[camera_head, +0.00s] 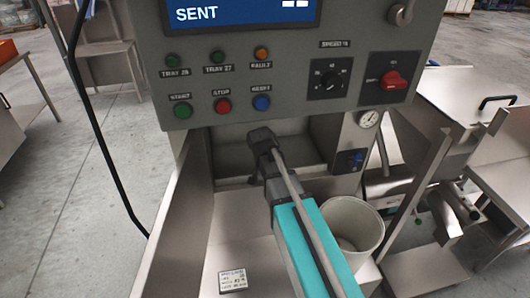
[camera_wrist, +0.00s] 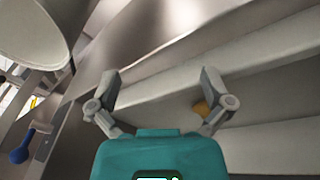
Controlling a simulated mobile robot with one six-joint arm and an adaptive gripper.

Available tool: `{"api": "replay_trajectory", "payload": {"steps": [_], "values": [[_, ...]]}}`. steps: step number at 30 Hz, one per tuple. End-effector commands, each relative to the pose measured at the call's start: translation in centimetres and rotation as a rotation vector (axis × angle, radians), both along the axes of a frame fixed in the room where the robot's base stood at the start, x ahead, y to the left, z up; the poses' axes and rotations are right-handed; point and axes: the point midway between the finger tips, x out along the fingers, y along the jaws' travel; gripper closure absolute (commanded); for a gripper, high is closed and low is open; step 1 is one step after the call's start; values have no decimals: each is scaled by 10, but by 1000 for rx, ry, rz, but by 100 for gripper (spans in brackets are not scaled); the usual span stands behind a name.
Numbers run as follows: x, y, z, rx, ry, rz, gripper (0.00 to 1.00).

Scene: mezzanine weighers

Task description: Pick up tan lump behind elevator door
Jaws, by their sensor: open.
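In the head view my gripper (camera_head: 262,140) reaches into the opening under the control panel, and the lump does not show there. No elevator door can be made out for certain.
The grey control panel (camera_head: 290,60) with buttons and a red knob hangs above my gripper. A white bucket (camera_head: 362,228) stands right of my arm, and a metal side wall (camera_head: 172,225) rises on the left. A small label (camera_head: 232,280) lies on the tray floor. A black cable hangs at left.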

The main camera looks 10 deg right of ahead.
Motion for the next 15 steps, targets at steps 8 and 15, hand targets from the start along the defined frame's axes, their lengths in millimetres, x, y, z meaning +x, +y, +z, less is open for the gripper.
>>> {"api": "replay_trajectory", "payload": {"steps": [8, 15], "values": [[72, 13, 31, -79, -105, -353, 0], [108, 22, 47, -118, -192, -571, 0]]}}
